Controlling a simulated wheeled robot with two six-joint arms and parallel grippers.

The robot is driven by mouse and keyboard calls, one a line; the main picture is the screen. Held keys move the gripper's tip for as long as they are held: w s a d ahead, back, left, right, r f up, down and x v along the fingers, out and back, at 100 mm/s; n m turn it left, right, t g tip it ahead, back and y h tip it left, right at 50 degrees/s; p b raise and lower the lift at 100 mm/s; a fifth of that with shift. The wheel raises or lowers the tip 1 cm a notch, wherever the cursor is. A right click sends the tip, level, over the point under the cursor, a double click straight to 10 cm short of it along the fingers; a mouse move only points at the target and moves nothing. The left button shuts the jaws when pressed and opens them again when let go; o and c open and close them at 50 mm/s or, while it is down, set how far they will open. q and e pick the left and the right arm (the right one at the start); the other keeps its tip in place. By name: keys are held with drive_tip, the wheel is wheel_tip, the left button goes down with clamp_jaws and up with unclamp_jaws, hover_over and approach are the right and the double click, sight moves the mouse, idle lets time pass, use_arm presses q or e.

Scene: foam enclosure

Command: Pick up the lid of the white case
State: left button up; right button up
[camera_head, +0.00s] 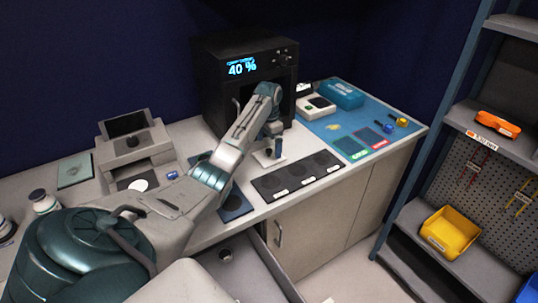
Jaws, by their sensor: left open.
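A small white case (312,108) with a dark area on its top sits at the back of the counter, right of the black box and on the left part of the blue mat. I cannot tell its lid apart clearly at this size. My left arm reaches across the counter from the left. My left gripper (268,155) points down in front of the black box, open, left of the white case and apart from it. Its fingertips are small and partly blend with the counter. My right gripper is not in view.
A black box (245,85) with a "40 %" display stands behind my left gripper. A teal case (342,94) lies right of the white case. A dark tray (297,176) lies in front. An open drawer (250,268) juts out below the counter. Shelves hold a yellow bin (450,232).

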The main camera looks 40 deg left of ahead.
sight(269, 149)
use_arm(q)
drive_tip(key=shift+s+d+f+p, duration=0.15)
drive_tip(key=shift+f+p, duration=0.4)
drive_tip(key=shift+f, duration=1.3)
drive_tip(key=c, duration=0.8)
